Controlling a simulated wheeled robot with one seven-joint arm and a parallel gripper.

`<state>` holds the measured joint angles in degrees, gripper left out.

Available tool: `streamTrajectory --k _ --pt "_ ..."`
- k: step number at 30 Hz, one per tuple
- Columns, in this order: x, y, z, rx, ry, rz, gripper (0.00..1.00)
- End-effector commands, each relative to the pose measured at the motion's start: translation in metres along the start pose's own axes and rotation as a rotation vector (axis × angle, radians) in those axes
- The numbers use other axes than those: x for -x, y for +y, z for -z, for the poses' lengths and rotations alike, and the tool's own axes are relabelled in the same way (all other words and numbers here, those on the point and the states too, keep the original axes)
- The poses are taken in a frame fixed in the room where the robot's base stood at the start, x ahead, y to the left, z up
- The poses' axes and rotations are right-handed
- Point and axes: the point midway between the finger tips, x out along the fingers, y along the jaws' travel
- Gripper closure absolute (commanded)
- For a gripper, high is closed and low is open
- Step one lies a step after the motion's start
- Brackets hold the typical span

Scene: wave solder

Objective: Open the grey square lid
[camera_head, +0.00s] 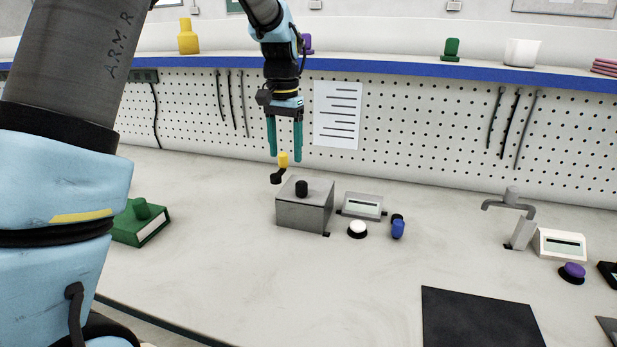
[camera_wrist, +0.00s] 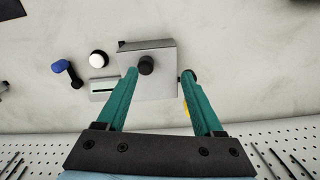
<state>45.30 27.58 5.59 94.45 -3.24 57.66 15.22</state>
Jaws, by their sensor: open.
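The grey square lid (camera_head: 316,188) lies flat on top of a grey box (camera_head: 300,217) on the bench, with a black knob (camera_head: 302,188) standing on it. In the wrist view the lid (camera_wrist: 158,84) shows from above with its knob (camera_wrist: 146,64) near the tip of one finger. My gripper (camera_head: 286,158) is open and points down, above and behind the box. Its teal fingers (camera_wrist: 160,76) are apart with nothing held between them. The lid looks closed.
A small display unit (camera_head: 363,205), a white button (camera_head: 357,229) and a blue-knobbed part (camera_head: 398,228) stand right of the box. A yellow-topped part (camera_head: 282,160) stands close behind it. A green block (camera_head: 141,222) is at left.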

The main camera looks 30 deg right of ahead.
Motion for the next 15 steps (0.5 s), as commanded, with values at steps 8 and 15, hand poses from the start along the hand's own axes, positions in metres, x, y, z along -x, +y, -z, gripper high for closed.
streamTrajectory --k 8,15 --pt "-0.004 0.026 0.022 -0.075 -0.013 -0.001 0.31" --pt "-0.044 0.025 0.020 -0.073 -0.014 0.000 0.31"
